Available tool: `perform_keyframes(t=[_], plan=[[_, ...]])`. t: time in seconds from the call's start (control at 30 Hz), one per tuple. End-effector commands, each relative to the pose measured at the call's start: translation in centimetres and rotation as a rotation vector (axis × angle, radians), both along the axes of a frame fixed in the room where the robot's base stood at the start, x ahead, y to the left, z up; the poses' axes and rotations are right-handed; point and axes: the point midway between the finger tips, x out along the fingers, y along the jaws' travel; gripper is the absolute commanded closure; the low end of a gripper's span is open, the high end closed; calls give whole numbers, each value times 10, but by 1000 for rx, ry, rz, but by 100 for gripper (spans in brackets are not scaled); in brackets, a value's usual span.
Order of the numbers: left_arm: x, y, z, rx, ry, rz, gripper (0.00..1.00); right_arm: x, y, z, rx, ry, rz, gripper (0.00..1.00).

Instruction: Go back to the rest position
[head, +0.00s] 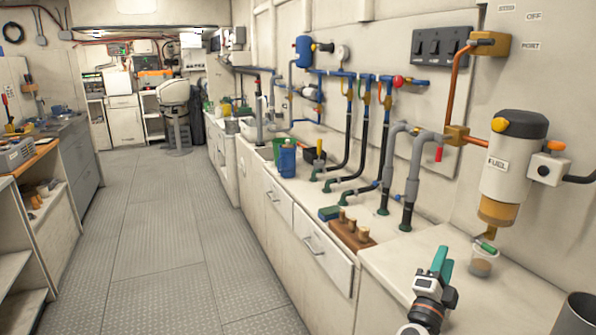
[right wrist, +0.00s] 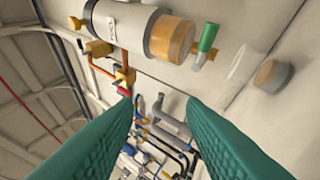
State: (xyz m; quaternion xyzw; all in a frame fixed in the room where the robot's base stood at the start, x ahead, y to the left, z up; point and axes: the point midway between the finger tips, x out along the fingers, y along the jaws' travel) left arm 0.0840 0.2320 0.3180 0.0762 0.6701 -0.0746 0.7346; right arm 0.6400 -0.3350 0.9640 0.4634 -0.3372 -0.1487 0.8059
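My right gripper (head: 443,260) is over the counter at the lower right of the head view, with its green fingers pointing up. In the right wrist view its two green fingers (right wrist: 160,103) stand wide apart with nothing between them, so it is open and empty. It is apart from the white fuel filter (head: 510,165) on the wall and from the clear cup (head: 482,264) with brownish liquid under it. The filter (right wrist: 133,28) and cup (right wrist: 262,72) also show beyond the fingers in the right wrist view. My left gripper is not in view.
A counter (head: 400,252) with hoses, a blue bottle (head: 287,158) and a wooden block with pegs (head: 350,234) runs along the right wall. A dark cylindrical container (head: 577,316) stands at the bottom right corner. The floor (head: 160,240) in the middle is clear. Shelving (head: 45,212) stands left.

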Motion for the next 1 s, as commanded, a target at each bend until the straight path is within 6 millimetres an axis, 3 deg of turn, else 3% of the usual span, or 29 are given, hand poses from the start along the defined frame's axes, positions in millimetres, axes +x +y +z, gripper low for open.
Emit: perform_keyframes(t=[0.17,0.27,0.43,0.5,0.63,0.8,1.0], plan=[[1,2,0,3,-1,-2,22,-24,66,-38,-321,276,321,63],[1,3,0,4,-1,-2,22,-51,101,-73,-474,468,487,63],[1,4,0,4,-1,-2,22,-125,143,-144,-690,849,731,63],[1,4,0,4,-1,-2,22,-162,151,-169,-756,1008,809,63],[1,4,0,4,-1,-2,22,-222,153,-199,-829,1248,905,63],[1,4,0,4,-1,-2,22,-282,148,-217,-873,1473,974,63],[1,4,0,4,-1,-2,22,-340,137,-224,-894,1684,1022,63]])
